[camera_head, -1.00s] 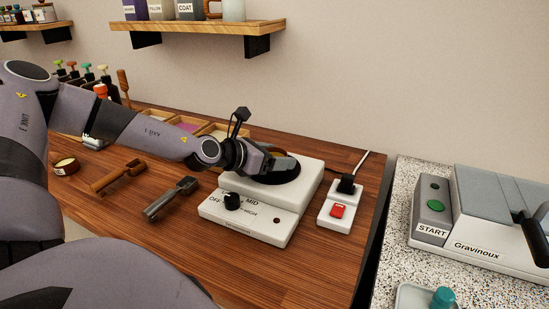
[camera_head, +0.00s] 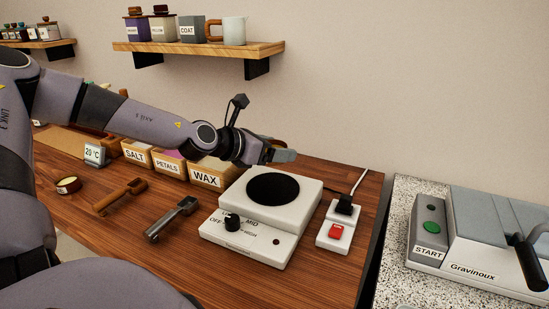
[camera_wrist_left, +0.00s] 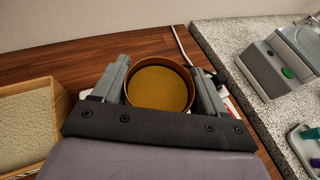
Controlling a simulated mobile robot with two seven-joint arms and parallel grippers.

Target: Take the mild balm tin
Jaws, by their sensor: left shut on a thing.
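My left gripper (camera_head: 284,155) is raised behind the hot plate and shut on a round brown pan (camera_wrist_left: 160,87). In the left wrist view the pan sits between the two fingers (camera_wrist_left: 160,90) with amber-yellow contents. In the head view it is mostly hidden behind my gripper. My right gripper is not in view.
The white hot plate (camera_head: 232,243) has a bare black disc. Behind are bins of salt (camera_head: 136,155), petals (camera_head: 169,164) and wax (camera_head: 206,181). Two scoops (camera_head: 120,197) lie in front. A red switch (camera_head: 336,231) sits at right. A grey machine (camera_head: 428,238) stands on the speckled counter.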

